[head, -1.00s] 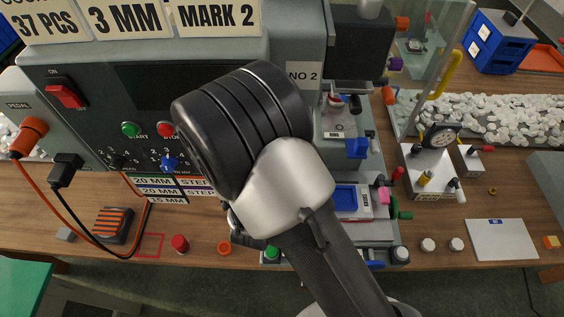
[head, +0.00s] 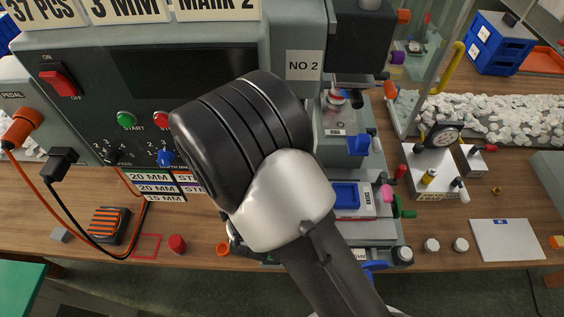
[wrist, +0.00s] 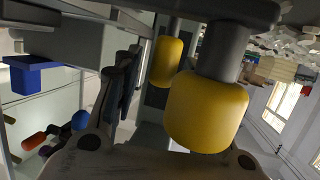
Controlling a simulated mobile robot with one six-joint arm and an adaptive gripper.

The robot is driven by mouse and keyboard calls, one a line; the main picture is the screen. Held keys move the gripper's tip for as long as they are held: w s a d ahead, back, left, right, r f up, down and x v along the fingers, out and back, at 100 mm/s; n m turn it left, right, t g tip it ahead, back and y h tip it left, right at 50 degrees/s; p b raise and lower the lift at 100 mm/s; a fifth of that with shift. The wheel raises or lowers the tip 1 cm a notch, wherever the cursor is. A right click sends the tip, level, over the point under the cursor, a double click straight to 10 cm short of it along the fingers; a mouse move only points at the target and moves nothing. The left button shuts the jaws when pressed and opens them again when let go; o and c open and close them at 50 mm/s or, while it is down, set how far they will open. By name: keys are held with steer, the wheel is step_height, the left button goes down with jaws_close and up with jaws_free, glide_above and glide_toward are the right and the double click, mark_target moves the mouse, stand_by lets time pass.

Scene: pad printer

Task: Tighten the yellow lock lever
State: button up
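Two yellow cylindrical grips show in the wrist view: a large near one (wrist: 205,112) on a dark grey stem, and a smaller one (wrist: 165,62) behind it to the left. I cannot tell which of them is the lock lever. My gripper's pale palm spans the bottom of that view, with a dark finger (wrist: 122,85) left of the yellow grips. The other finger is not clearly seen, so its opening and any contact are unclear. In the head view my arm hides the gripper and the area under it.
The printer's control panel (head: 110,95) stands left of my arm.

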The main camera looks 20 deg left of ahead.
steer(key=v, duration=1.2)
stand_by(0.6)
